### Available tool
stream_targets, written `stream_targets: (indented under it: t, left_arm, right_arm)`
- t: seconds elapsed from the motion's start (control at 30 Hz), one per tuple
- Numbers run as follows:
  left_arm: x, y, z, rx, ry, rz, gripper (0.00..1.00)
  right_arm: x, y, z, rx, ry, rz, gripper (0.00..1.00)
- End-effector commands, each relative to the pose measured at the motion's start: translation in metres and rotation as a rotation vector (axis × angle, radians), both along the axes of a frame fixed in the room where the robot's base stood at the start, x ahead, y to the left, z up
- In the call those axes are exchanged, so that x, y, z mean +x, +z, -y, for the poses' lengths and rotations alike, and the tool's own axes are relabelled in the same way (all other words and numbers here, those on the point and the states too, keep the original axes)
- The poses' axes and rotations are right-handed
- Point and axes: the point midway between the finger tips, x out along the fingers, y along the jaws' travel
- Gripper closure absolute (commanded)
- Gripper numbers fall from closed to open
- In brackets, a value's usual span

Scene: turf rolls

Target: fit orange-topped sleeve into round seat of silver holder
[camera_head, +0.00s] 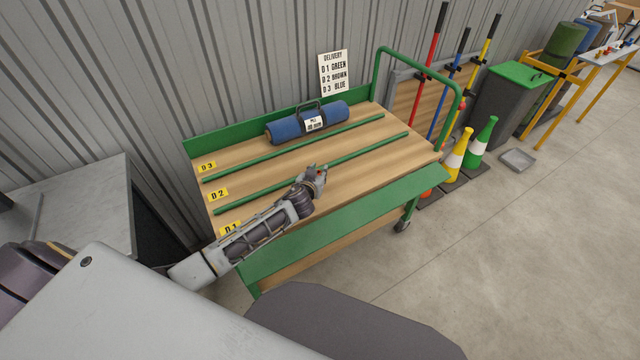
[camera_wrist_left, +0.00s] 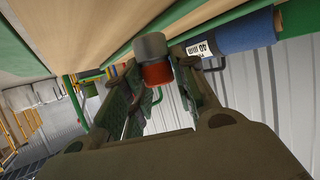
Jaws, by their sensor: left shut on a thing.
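My left gripper (camera_head: 318,178) is over the wooden deck of the green cart, around the D1 and D2 lanes. In the left wrist view its fingers (camera_wrist_left: 158,68) are shut on the orange-topped sleeve (camera_wrist_left: 156,74), a short cylinder with a grey body and a red-orange end. That view is roughly upside down, so the orange end faces up. In the head view the sleeve is only a small reddish spot at the fingertips. I cannot make out the silver holder or its round seat in either view. My right gripper is not in view.
The cart (camera_head: 340,215) has green rails and yellow lane labels. A blue turf roll (camera_head: 285,129) with a handle lies in the back lane, below a delivery sign (camera_head: 333,73). Cones (camera_head: 482,142) and a dark bin (camera_head: 508,105) stand right of the cart. The floor at right is mostly open.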

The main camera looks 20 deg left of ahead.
Motion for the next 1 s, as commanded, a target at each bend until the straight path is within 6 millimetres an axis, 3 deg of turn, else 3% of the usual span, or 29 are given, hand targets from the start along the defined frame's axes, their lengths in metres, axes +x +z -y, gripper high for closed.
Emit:
stream_targets:
  t: [0.1, 0.3, 0.57, 1.0]
  left_arm:
    - [0.000, -0.012, 0.000, 0.001, -0.001, 0.001, 0.97]
    - [0.000, -0.015, 0.001, -0.001, -0.001, 0.002, 0.97]
    - [0.000, -0.018, 0.000, 0.000, -0.001, 0.001, 0.97]
    - [0.000, -0.053, 0.000, 0.001, 0.000, 0.000, 0.97]
  right_arm:
    - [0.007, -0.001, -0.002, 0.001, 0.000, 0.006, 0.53]
    - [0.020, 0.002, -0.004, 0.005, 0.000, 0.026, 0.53]
    - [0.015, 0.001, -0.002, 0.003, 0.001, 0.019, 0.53]
    - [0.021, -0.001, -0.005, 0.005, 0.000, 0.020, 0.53]
